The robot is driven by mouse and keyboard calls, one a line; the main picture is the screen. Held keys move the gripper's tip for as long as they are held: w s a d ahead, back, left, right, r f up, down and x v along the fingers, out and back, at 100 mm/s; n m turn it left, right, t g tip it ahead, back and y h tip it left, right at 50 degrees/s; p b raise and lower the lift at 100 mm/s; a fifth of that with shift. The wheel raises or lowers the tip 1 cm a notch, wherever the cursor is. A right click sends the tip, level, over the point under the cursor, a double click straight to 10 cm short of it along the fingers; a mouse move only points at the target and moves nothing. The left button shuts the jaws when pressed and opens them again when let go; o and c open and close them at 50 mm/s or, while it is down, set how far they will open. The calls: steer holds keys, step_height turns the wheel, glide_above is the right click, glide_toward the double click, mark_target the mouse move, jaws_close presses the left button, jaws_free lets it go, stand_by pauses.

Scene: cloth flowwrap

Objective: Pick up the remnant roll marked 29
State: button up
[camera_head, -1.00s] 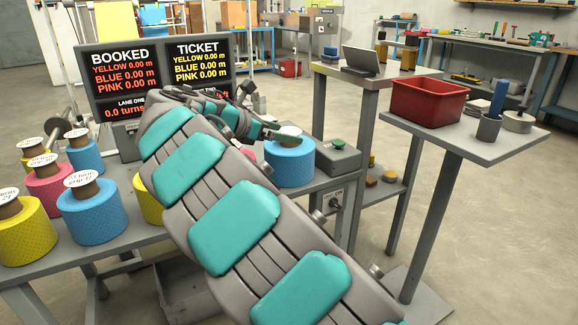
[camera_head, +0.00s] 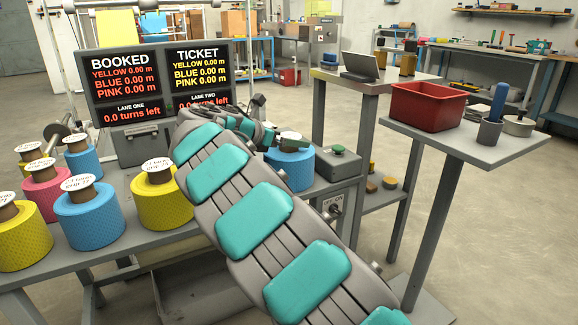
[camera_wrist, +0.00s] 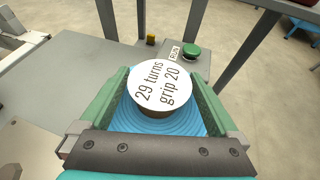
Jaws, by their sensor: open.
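The remnant roll marked 29 is a blue roll (camera_head: 298,172) with a white label, at the right end of the bench beside the control box. In the wrist view its label (camera_wrist: 161,84) reads "29 turns grip 20" on top of a brown core, with blue wraps below. My gripper (camera_wrist: 160,95) is open, with a green finger on either side of the roll's core. I cannot tell whether the fingers touch the roll. In the head view my arm partly hides the roll and the gripper.
Other yellow, blue and pink rolls stand at the left, including a yellow roll (camera_head: 162,200) and a blue roll (camera_head: 90,214). A control box with a green button (camera_head: 338,149) sits close to the right of roll 29. A red bin (camera_head: 428,108) stands on the side table.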

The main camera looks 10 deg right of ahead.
steer(key=shift+c, duration=0.4)
jaws_close()
stand_by(0.4)
